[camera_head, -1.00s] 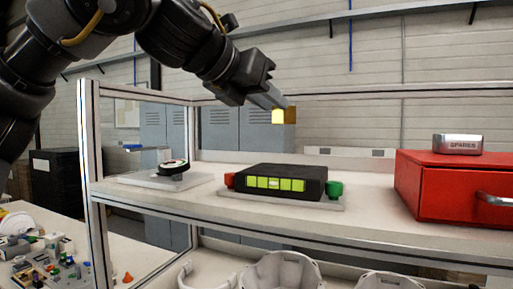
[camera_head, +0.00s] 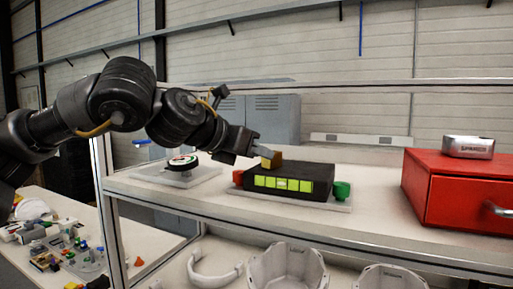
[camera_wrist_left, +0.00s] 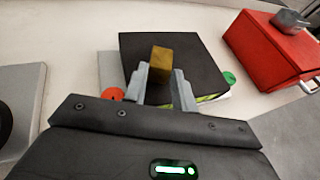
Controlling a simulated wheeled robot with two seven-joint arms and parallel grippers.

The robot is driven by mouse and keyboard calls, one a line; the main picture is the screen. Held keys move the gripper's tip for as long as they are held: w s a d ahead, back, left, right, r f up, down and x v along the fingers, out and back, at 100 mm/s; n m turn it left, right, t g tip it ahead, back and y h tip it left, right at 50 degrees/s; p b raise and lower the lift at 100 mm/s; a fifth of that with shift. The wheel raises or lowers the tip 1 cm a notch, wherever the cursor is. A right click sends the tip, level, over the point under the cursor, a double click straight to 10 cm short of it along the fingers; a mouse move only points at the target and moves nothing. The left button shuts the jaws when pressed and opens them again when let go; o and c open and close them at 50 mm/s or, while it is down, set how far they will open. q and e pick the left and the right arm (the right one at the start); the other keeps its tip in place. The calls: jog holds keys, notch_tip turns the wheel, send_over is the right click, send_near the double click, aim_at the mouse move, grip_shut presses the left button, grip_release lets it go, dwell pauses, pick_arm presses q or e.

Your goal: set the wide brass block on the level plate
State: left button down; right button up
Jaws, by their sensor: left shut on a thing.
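The brass block (camera_head: 272,160) is a small yellow-brown block at the tips of my left gripper (camera_head: 262,153). The gripper is shut on it. In the left wrist view the block (camera_wrist_left: 161,58) shows at the fingertips (camera_wrist_left: 160,72), over the black top of a box. That black box (camera_head: 318,178) has a lit green segmented strip on its front and sits on a thin grey plate (camera_head: 340,206). The block is at or just above the box's rear left top; I cannot tell whether they touch. My right gripper is not in view.
A red knob (camera_head: 238,177) and a green knob (camera_head: 342,190) flank the box. A round dial (camera_head: 183,162) on another grey plate (camera_head: 205,177) stands to the left. A red cabinet (camera_head: 450,190) with a SPARES tin (camera_head: 468,146) stands right. Helmet shells (camera_head: 288,268) lie below the shelf.

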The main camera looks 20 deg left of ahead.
pick_arm(q)
jog(key=shift+d, duration=0.1)
jog(key=shift+d+f, duration=0.1)
jog(key=shift+f, duration=0.05)
jog(key=c, duration=1.1)
grip_release()
jog(key=shift+r, duration=0.35)
jog(key=shift+b+v, duration=2.35)
jog(key=shift+v, duration=3.65)
